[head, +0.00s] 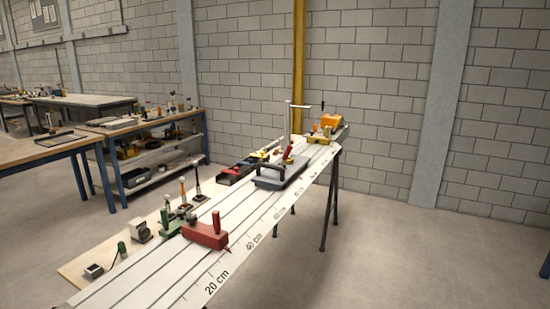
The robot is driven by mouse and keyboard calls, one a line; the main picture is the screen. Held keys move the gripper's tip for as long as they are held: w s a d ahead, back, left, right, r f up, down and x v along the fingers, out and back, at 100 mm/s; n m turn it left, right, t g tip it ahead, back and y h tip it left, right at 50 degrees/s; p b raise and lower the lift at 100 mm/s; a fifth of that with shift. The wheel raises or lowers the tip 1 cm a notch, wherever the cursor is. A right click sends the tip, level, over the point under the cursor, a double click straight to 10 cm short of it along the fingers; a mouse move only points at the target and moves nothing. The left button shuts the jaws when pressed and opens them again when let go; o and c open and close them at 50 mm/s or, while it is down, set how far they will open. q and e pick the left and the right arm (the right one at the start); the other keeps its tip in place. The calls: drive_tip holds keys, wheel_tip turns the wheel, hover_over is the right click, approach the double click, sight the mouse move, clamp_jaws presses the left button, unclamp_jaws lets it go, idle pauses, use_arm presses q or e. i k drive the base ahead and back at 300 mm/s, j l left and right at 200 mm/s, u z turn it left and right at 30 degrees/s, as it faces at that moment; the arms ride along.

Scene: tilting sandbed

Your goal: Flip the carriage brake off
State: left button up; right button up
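A long white grooved bed with a centimetre scale (258,238) runs from the lower left towards the back wall. A dark grey, flat carriage-like block (272,181) sits on it, past the middle. A small red lever-like part (288,151) stands up at the far end of this block. It may be the brake, but it is too small to tell its setting. Nearer, a red block (205,236) with an upright red handle (216,221) sits across the bed. Neither of my grippers shows in the head view.
A green clamp-like tool (177,219) stands beside the red block. Orange and yellow items (330,121) are at the far end. Floor right of the bed is clear.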

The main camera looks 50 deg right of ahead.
sight(285, 156)
drive_tip(key=z, duration=1.6)
drive_tip(key=i+l, duration=0.3)
drive_tip(key=i, duration=0.2)
drive_tip(key=i+l, duration=0.35)
drive_tip(key=i, duration=0.15)
drive_tip(key=i+l, duration=0.3)
drive_tip(key=i, duration=0.2)
drive_tip(key=i+l, duration=0.3)
drive_tip(key=i, duration=0.2)
drive_tip(key=i+l, duration=0.35)
drive_tip(key=i, duration=0.15)
drive_tip(key=z, duration=0.05)
